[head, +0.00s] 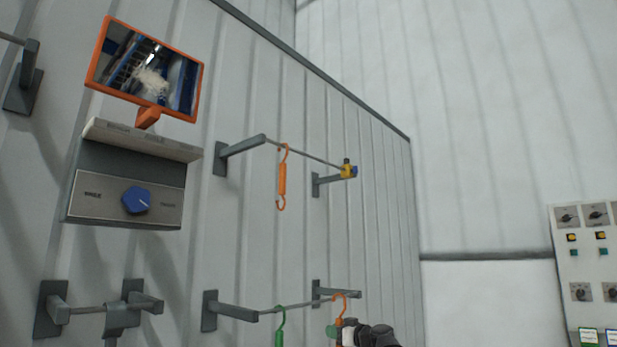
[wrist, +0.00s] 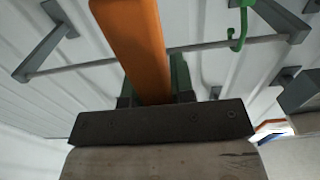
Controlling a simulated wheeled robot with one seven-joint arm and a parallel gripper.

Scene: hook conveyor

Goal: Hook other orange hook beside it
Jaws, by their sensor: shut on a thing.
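One orange hook (head: 282,178) hangs upright from the upper rail (head: 315,158), left of its yellow and blue end piece. A second orange hook (head: 340,299) is at the lower rail (head: 287,307), right of a green hook (head: 280,326). My gripper (head: 342,332) is shut on this second hook. In the wrist view the orange body (wrist: 136,45) runs between the green fingers of my gripper (wrist: 152,85). Its curled top overlaps the lower rail in the head view; I cannot tell whether it rests on it. The green hook (wrist: 240,20) hangs on the rail in the wrist view.
A control box (head: 125,195) with a blue knob and an orange-framed screen (head: 147,70) is on the wall at left. Another short rail (head: 88,310) is at lower left. A switch panel (head: 588,260) stands at right. The upper rail is clear beside its hook.

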